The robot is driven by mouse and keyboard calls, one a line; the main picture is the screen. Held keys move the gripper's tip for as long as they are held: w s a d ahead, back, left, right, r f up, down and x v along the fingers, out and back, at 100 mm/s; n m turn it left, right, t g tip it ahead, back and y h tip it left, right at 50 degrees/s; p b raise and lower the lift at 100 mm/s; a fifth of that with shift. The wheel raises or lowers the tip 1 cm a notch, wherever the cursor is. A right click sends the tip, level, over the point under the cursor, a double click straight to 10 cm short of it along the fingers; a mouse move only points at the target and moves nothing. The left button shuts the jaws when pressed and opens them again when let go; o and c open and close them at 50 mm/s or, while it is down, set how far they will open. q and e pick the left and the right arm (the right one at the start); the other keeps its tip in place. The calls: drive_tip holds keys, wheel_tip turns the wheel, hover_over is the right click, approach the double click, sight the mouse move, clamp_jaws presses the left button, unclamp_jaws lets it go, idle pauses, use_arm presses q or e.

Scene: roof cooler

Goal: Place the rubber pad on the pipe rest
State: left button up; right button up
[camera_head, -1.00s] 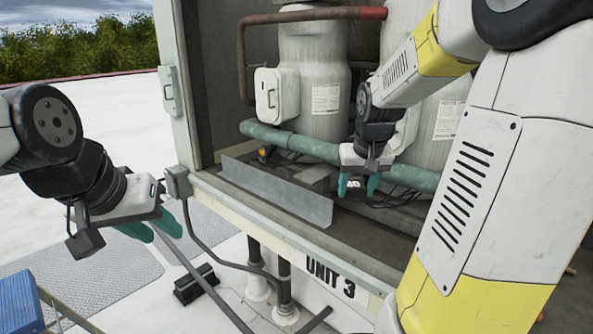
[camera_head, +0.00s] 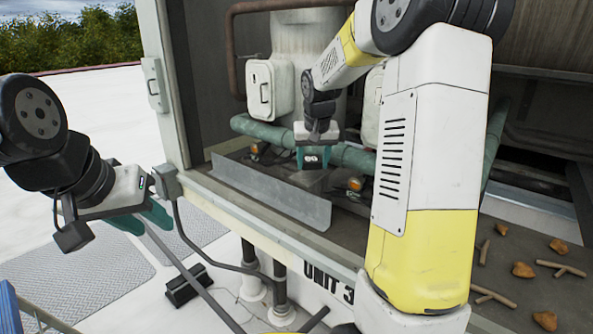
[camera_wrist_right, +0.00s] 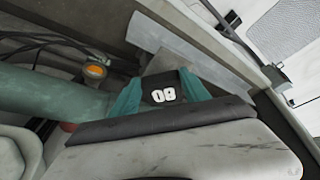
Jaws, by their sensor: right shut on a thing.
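My right gripper (camera_head: 313,158) is shut on the rubber pad (camera_head: 314,157), a dark piece with white characters on it. In the right wrist view the pad (camera_wrist_right: 163,89) sits between the two teal fingers. A grey block (camera_head: 312,181), which looks like the pipe rest, lies below the pad beside the green pipe. It partly shows beyond the pad in the wrist view (camera_wrist_right: 165,62); contact cannot be told. My left gripper (camera_head: 140,217) is at the left outside the cabinet, empty, its teal fingers apart.
The green pipe (camera_head: 357,160) runs behind the right gripper. An upright metal strip (camera_head: 268,193) stands in front of the block. Orange-topped fittings (camera_head: 355,184) and dark cables lie nearby. Leaves and twigs (camera_head: 523,269) litter the cabinet floor at right.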

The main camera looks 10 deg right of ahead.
sight(309, 165)
drive_tip(key=shift+w+a+f, duration=0.1)
drive_tip(key=shift+w+a, duration=0.15)
drive_tip(key=shift+w, duration=0.2)
drive_tip(key=shift+w+a+f, duration=0.1)
drive_tip(key=shift+w+a, duration=0.1)
drive_tip(key=shift+w, duration=0.25)
drive_tip(key=shift+s+f, duration=0.1)
drive_tip(key=shift+f, duration=1.5)
drive_tip(key=shift+f, duration=0.2)
drive_tip(key=o, duration=1.5)
drive_tip(key=shift+c, duration=0.2)
